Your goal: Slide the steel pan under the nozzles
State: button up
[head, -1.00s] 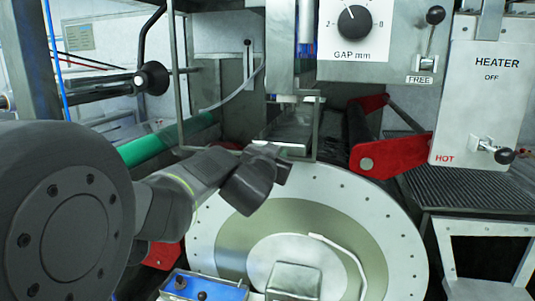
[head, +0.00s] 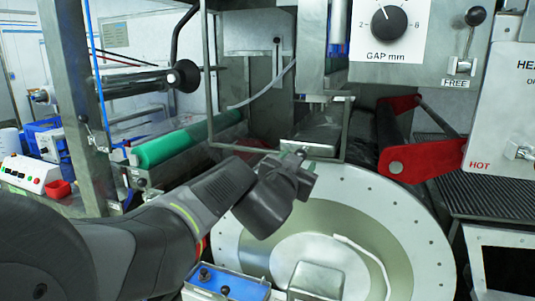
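A shallow steel pan (head: 322,140) shows in the head view behind the top of the large round drum face. The nozzles (head: 318,98) hang above it from a grey block. My gripper (head: 304,165) is at the pan's near edge, in front of and slightly below it. The dark wrist hides part of the gripper. I cannot tell whether its fingers are open, shut on the edge or only beside it.
The drum face (head: 412,240) fills the lower middle. A red arm (head: 425,158) stands right of the pan, and a thin steel frame (head: 211,100) rises at left. A green roller (head: 185,140) lies left. The GAP panel (head: 390,30) hangs above.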

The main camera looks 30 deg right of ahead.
aim_at(303, 154)
jog(key=p+v, duration=0.1)
jog(key=v, duration=0.6)
jog(key=shift+p, duration=0.35)
jog(key=shift+d, duration=0.15)
jog(key=b+x, duration=0.3)
jog(key=x, duration=1)
jog(key=shift+w+d, duration=0.15)
jog(key=shift+w, duration=0.15)
